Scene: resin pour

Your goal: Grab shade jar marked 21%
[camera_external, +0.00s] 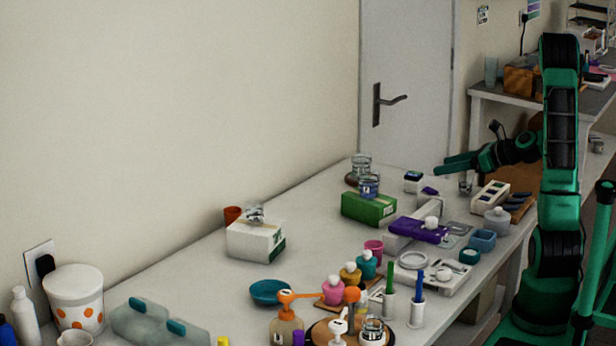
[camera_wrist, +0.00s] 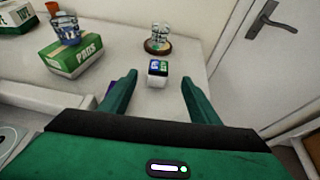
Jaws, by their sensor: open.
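I cannot read a 21% mark on any jar. One clear glass jar (camera_wrist: 160,36) stands on a round wooden coaster (camera_wrist: 150,48) beyond my fingertips; it also shows in the external view (camera_external: 361,165). A glass jar with a blue label (camera_wrist: 66,27) stands on the green PADS box (camera_wrist: 72,57), left of my gripper. Another glass jar (camera_external: 255,214) sits on a white box (camera_external: 250,240), and one more (camera_external: 373,330) stands at the front. My gripper (camera_wrist: 158,80) is open and empty, above the table's far end, apart from the jars.
A purple box (camera_external: 418,230) and a white tray (camera_external: 430,276) lie nearer. Bottles and cups crowd the front. Bare tabletop surrounds the coaster; a door (camera_external: 405,70) stands behind.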

